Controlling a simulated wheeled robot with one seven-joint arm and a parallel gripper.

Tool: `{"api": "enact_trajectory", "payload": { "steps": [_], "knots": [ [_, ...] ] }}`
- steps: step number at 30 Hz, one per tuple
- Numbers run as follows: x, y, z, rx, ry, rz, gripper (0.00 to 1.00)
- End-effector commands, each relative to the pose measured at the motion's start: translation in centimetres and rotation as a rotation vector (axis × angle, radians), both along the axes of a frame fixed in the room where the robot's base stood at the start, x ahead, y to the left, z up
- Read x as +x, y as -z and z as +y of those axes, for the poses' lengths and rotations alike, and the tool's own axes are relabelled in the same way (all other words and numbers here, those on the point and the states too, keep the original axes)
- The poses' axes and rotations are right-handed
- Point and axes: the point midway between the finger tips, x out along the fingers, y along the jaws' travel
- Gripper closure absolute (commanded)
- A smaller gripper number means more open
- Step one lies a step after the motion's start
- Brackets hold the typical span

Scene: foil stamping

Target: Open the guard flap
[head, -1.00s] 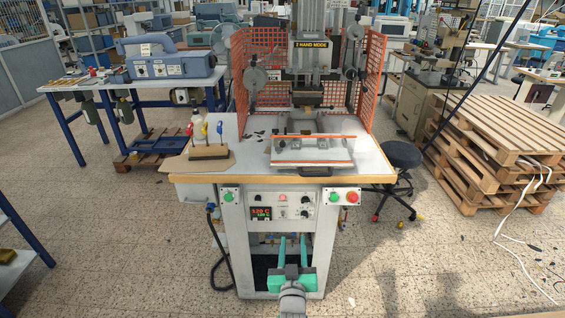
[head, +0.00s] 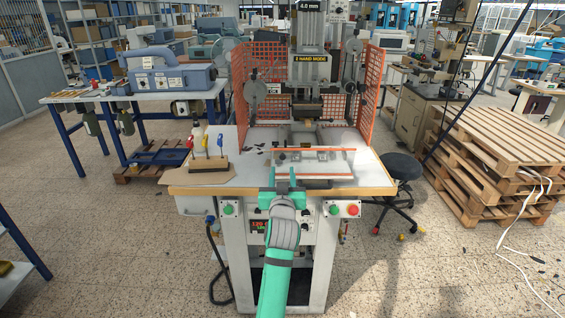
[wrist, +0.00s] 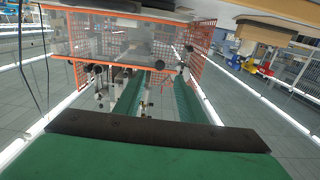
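The guard flap (head: 335,165) is a clear panel with orange edges at the front of the stamping machine, low over the white tabletop. Its orange edges also show in the wrist view, where the clear panel (wrist: 112,40) fills the upper left. My gripper (head: 282,176) is at the table's front edge, overlapping the flap's left front part in the head view. In the wrist view its two green fingers (wrist: 160,95) stand apart with nothing held between them. I cannot tell the exact gap between the fingertips and the flap.
Orange mesh guards (head: 373,85) stand around the press head (head: 310,75). A holder with coloured-handled tools (head: 207,162) stands on the table's left. Push buttons (head: 345,210) sit under the front edge. A black stool (head: 402,168) and stacked pallets (head: 500,155) are to the right.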

Motion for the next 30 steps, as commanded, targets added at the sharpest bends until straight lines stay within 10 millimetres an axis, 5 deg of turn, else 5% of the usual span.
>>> {"api": "enact_trajectory", "payload": {
  "steps": [13,28,30],
  "knots": [
    [6.8,0.0,0.0,0.000,0.000,0.001,0.63],
    [8.0,0.1,0.0,-0.001,0.001,0.000,0.63],
    [8.0,0.1,-0.2,-0.001,0.002,0.000,0.80]
  ]
}}
